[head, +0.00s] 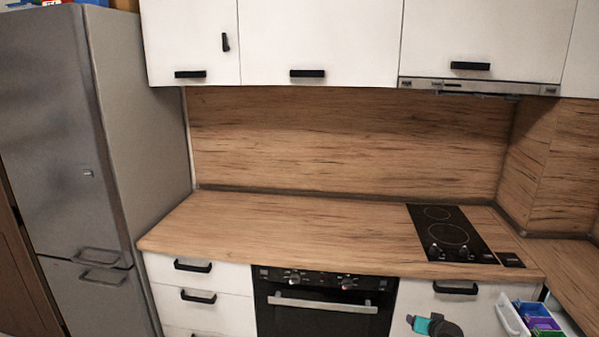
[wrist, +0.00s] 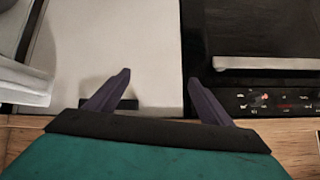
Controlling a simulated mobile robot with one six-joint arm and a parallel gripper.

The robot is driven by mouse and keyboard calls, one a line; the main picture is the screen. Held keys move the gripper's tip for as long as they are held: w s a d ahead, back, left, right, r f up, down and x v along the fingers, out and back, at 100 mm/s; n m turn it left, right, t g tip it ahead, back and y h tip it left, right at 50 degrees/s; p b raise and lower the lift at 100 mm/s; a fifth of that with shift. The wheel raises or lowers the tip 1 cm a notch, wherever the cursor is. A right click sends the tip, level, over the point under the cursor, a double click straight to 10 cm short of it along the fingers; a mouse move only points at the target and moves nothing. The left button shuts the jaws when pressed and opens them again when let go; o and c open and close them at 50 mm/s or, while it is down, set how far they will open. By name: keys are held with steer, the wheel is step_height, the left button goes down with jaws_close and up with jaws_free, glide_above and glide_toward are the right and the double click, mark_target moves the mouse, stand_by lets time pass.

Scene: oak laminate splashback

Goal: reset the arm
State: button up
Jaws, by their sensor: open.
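My gripper (wrist: 159,77) shows in the wrist view with its two dark purple fingers spread apart and nothing between them. It is open and empty. It is in front of the white cabinet front beside the oven, and one finger partly covers a dark handle. In the head view the teal and dark end of my arm (head: 432,325) shows low at the right, in front of the same white front. The fingers are too small there to make out clearly.
An open white drawer (head: 511,317) with blue, green and purple items juts out at the lower right. The oven (head: 325,305) is left of my arm. The wooden counter (head: 300,230) is bare except for the black hob (head: 447,236). A grey fridge (head: 140,120) stands at the left.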

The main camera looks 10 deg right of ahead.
steer(key=s+a+f+n+g+y, duration=0.2)
steer(key=a+f, duration=0.1)
steer(key=a, duration=0.8)
steer(key=s+a+f+n+g+y, duration=0.1)
steer(key=s+a+f+g+y, duration=0.15)
steer(key=a, duration=0.75)
steer(key=s+a+f+n+g+h, duration=0.1)
steer(key=s+a+f+g, duration=0.1)
steer(key=s+a, duration=0.4)
steer(key=s+a+f+n+g, duration=0.1)
steer(key=s+a+f+g, duration=0.2)
steer(key=a, duration=0.4)
steer(key=s+f+g+b, duration=0.2)
steer(key=s+f+g, duration=0.1)
steer(key=s+f, duration=0.7)
steer(key=s+f+g+b, duration=0.1)
steer(key=s+f+g, duration=0.2)
steer(key=s+f, duration=0.7)
steer(key=s, duration=0.7)
steer(key=shift+a+f+b, duration=0.2)
steer(key=shift+a+b, duration=0.05)
steer(key=shift+b, duration=0.15)
steer(key=shift+s+h, duration=0.1)
steer(key=shift+h, duration=0.15)
